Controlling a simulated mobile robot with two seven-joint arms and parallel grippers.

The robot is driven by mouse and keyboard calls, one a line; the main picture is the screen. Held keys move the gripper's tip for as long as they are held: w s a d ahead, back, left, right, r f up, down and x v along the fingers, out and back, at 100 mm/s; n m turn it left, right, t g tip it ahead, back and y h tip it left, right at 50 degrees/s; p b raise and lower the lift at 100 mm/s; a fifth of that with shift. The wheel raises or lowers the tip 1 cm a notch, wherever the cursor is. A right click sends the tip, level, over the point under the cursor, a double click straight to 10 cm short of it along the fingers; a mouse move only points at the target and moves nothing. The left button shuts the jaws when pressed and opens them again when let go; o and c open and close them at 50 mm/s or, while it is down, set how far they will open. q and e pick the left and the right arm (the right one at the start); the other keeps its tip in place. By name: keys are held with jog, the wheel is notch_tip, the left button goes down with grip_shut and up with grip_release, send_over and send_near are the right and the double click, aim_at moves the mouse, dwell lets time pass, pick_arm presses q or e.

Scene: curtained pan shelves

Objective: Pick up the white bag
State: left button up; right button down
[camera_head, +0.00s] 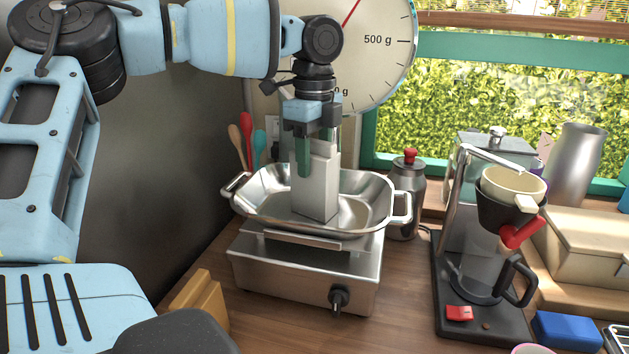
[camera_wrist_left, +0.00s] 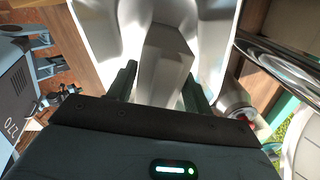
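The white bag (camera_head: 319,188), a tall pale block, stands upright in the shiny metal pan (camera_head: 262,207) of the scale. My left gripper (camera_head: 317,158) points down over it, its green fingers on either side of the bag's upper part. In the left wrist view the bag (camera_wrist_left: 165,65) lies between the two spread fingers, with a small gap showing at the left finger (camera_wrist_left: 122,82); contact on the right side is unclear. The far finger is partly hidden in the head view. My right gripper is not in view.
The pan's side handles (camera_head: 402,208) and the dial (camera_head: 378,60) stand close around the gripper. Spoons (camera_head: 247,135) stand behind left. Some counter is bare in front.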

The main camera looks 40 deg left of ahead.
pick_arm(q)
jog(key=c, duration=0.7)
jog(key=shift+r, duration=0.1)
notch_tip(320, 180, up, 10)
jog(key=shift+f+b, duration=0.1)
jog(key=shift+b, duration=0.35)
